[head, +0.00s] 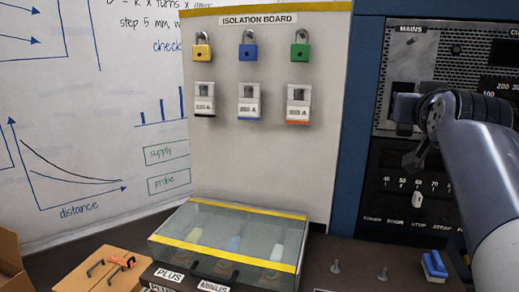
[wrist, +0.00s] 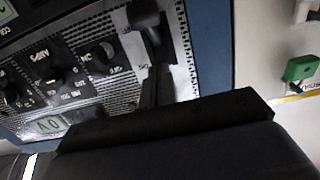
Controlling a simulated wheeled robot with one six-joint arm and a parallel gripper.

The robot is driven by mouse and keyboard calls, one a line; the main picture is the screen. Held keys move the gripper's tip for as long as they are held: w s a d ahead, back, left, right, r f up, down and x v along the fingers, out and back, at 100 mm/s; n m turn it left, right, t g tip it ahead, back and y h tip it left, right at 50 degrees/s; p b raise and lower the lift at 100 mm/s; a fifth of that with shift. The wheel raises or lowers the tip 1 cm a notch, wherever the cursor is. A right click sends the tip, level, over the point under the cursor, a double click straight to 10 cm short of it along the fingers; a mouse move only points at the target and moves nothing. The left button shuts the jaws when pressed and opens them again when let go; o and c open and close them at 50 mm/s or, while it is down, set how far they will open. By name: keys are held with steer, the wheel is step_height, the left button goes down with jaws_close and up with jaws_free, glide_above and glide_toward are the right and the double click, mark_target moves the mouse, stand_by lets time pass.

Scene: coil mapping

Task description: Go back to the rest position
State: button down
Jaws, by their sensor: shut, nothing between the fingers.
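My gripper (head: 414,158) is at the right in the head view, its dark fingers shut and empty in front of the power supply panel (head: 385,150). My grey-blue arm reaches in from the right edge and hides part of the panel. In the wrist view the dark gripper body (wrist: 170,122) spans the lower middle, and the narrow shut fingers (wrist: 155,88) point toward the panel. A black switch handle (wrist: 145,14) on a light plate lies beyond the fingertips. Whether the fingers touch the panel I cannot tell.
The isolation board (head: 245,160) carries yellow, blue and green padlocks and three tags. A clear box (head: 225,222) with yellow edges stands on the bench below. A blue block (head: 433,265) sits near the arm. A wooden board (head: 100,272) with red-black leads lies front left.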

step_height(320, 180, up, 2)
steer(key=g+p, duration=0.2)
steer(key=p, duration=0.3)
steer(key=shift+w+y+p, duration=0.15)
steer(key=shift+y+p, duration=0.15)
steer(key=shift+p, duration=0.1)
steer(key=shift+f, duration=0.1)
